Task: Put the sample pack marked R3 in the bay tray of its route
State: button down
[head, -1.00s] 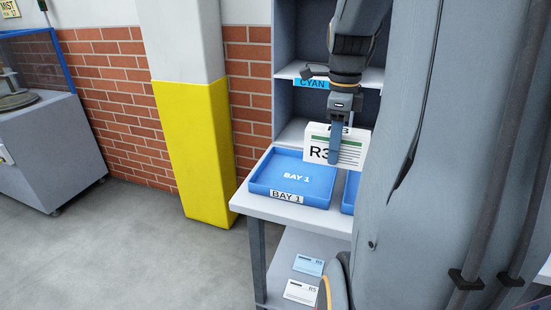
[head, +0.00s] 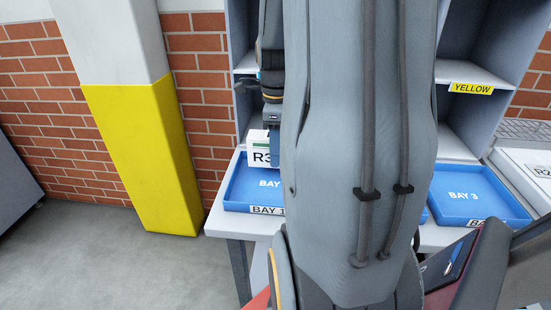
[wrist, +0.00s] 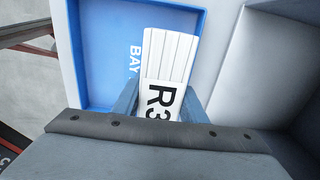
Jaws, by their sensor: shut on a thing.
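The white sample pack marked R3 (head: 259,148) is held in my gripper (head: 272,152), above the back right part of the Bay 1 tray in the head view. In the wrist view the pack (wrist: 170,55) stands between the two blue fingers and overlaps the tray's right edge. I cannot tell its height above the tray. The blue Bay 1 tray (head: 232,190) is empty where it shows. The blue Bay 3 tray (head: 465,195) is empty at the right. My arm hides the middle of the bench and most of the gripper.
A shelf unit with a YELLOW label (head: 471,88) rises behind the trays. A white item marked R2 (head: 541,172) lies at the far right. A yellow and white pillar (head: 140,150) stands left of the bench. The floor at left is clear.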

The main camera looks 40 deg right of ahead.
jog(key=shift+f, duration=1.5)
jog(key=shift+f, duration=0.1)
jog(key=c, duration=1.1)
grip_release()
notch_tip(320, 180, up, 12)
jog(key=shift+r+b, duration=0.1)
jog(key=shift+b, duration=0.5)
